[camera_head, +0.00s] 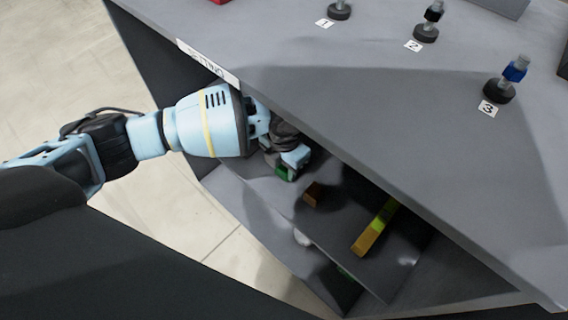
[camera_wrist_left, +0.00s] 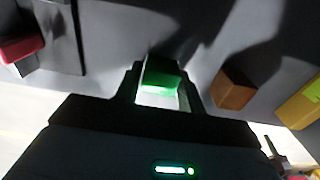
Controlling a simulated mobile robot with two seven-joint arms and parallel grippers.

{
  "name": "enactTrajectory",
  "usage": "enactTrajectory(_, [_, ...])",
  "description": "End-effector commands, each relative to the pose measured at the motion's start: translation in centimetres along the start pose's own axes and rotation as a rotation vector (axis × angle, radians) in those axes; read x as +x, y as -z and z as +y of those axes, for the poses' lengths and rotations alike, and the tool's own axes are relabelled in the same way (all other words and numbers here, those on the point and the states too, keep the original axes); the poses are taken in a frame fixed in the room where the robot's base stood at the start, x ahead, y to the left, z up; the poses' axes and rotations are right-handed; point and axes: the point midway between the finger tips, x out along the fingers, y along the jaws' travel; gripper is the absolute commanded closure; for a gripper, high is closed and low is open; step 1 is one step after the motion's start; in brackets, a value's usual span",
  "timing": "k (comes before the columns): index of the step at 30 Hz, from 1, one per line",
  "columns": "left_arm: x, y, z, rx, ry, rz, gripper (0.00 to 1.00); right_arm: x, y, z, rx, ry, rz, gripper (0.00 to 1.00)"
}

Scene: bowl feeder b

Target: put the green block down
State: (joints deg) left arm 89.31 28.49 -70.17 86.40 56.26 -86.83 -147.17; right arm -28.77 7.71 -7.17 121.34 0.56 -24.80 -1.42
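The green block (camera_head: 283,172) shows at the tip of my left gripper (camera_head: 290,163), just under the edge of the grey table, over the lower shelf. In the left wrist view the green block (camera_wrist_left: 161,75) lies between the two dark fingers of the left gripper (camera_wrist_left: 161,88), which appear to touch its sides. The gripper looks shut on it. Whether the block's underside touches the shelf I cannot tell. My right gripper is not in view.
On the lower shelf (camera_head: 250,205) lie a brown block (camera_head: 312,194) and a long yellow block (camera_head: 368,239). A red object (camera_wrist_left: 20,48) is at the wrist view's left. The tabletop's edge overhangs the arm. Numbered posts stand on the tabletop (camera_head: 340,85).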

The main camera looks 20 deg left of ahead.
Motion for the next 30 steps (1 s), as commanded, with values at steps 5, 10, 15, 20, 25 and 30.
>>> enactTrajectory(5, [0.0, 0.0, 0.0, 0.0, 0.0, 0.0, 0.42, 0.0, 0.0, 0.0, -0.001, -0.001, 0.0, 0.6])
enactTrajectory(10, [0.0, 0.0, 0.0, 0.0, 0.0, 0.0, 0.42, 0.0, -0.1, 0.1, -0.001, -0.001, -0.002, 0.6])
enactTrajectory(15, [-0.8, 0.0, 0.0, 0.0, 0.0, -0.002, 0.42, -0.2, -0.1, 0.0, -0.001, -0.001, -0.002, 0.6])
enactTrajectory(20, [-3.2, -0.1, 0.0, 0.001, -0.001, -0.004, 0.42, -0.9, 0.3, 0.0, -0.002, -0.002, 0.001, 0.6])
enactTrajectory(25, [-5.9, -0.1, 0.0, 0.001, 0.0, -0.004, 0.42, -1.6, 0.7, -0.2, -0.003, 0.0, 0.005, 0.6])
enactTrajectory(30, [-7.5, 0.0, 0.0, 0.0, 0.0, -0.002, 0.42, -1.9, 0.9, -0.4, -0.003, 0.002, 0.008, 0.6])
